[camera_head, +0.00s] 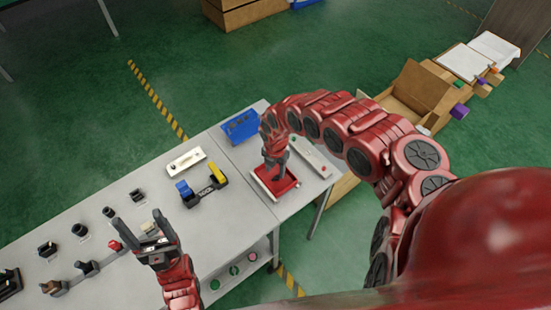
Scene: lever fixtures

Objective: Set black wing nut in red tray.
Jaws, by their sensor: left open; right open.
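The red tray (288,187) sits near the right end of the grey table, with a pale rim or base around it. My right gripper (276,177) points down over the tray, with its fingertips at or just above the tray floor; I cannot tell whether they touch it. Its jaws are open. I cannot make out a black wing nut there; the gripper hides part of the tray. My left gripper (138,220) is open and empty above the table's left part, fingers pointing away. Several small black fixtures stand on the left; none is clearly the wing nut.
A blue bin (241,126) stands behind the tray. A grey panel (311,157) with small buttons lies to the tray's right. A black fixture with blue and yellow parts (205,188) and a white plate (186,160) stand to its left. Cardboard boxes (415,88) are beyond the table's right end.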

